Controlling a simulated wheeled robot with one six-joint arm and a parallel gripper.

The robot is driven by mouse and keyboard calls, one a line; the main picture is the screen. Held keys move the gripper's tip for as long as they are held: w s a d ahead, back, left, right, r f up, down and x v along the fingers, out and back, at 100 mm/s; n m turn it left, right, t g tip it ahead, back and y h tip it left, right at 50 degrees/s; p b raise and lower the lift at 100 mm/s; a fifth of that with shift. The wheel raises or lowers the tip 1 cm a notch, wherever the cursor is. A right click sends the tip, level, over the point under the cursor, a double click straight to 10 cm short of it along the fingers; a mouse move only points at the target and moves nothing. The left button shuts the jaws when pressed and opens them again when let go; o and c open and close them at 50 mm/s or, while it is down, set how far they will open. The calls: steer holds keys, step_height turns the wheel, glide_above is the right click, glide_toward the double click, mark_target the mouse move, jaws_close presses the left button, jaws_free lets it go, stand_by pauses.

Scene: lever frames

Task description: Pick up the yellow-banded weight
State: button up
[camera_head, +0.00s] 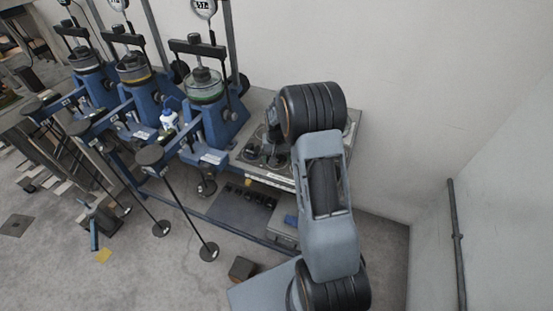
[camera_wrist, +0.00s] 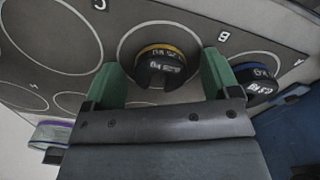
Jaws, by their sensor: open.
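The yellow-banded weight (camera_wrist: 160,69) is a dark, slotted disc with white lettering and a yellow rim band. In the wrist view it sits in a ringed spot on the grey board (camera_wrist: 120,22). My gripper (camera_wrist: 161,61) is open, with one green finger on each side of the weight. A gap shows beside the left finger; the right finger is close to the weight, and I cannot tell whether it touches. In the head view my arm partly covers the board, and I cannot tell the yellow band there.
A blue-banded weight (camera_wrist: 256,84) sits just right of the right finger. A purple-banded object (camera_wrist: 52,134) is at the lower left. Several ringed spots on the board's left are empty. Blue lever frames (camera_head: 205,110) stand left of my arm; a wall rises behind.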

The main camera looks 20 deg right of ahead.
steer(key=c, duration=1)
steer(key=shift+r, duration=0.1)
steer(key=shift+r, duration=0.5)
steer(key=a+r, duration=1.4)
steer(key=r, duration=0.1)
steer(key=shift+w, duration=0.3)
